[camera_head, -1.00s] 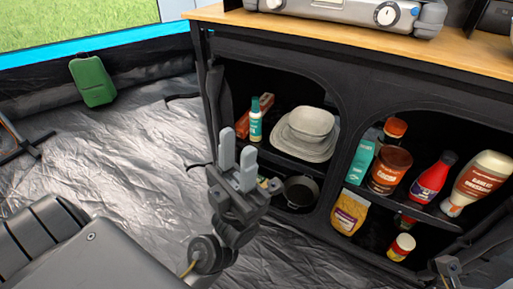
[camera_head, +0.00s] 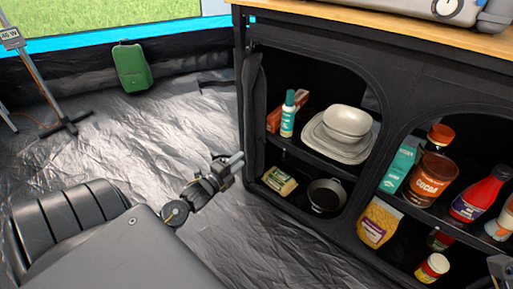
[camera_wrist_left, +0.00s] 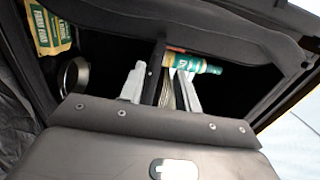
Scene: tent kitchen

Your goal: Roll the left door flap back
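The left door flap (camera_head: 254,110) looks like a dark, bulky fabric strip standing along the left edge of the cabinet's left opening. The opening itself is uncovered. In the left wrist view a thick dark fabric band (camera_wrist_left: 225,32) runs across the top, probably this flap. My left gripper (camera_head: 240,160) is low in front of the cabinet's left edge, fingers pointing right. Its two fingers (camera_wrist_left: 160,88) show apart in the left wrist view, with no fabric clearly between them. My right gripper (camera_head: 500,272) only shows in part at the lower right edge; its fingers are unclear.
The left compartment holds a teal-capped bottle (camera_head: 288,115), stacked dishes (camera_head: 345,125), a yellow packet (camera_head: 280,181) and a pan (camera_head: 326,195). The right one holds a cocoa jar (camera_head: 431,180) and other groceries. A green case (camera_head: 132,67) stands far left. The floor (camera_head: 120,150) between is largely clear.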

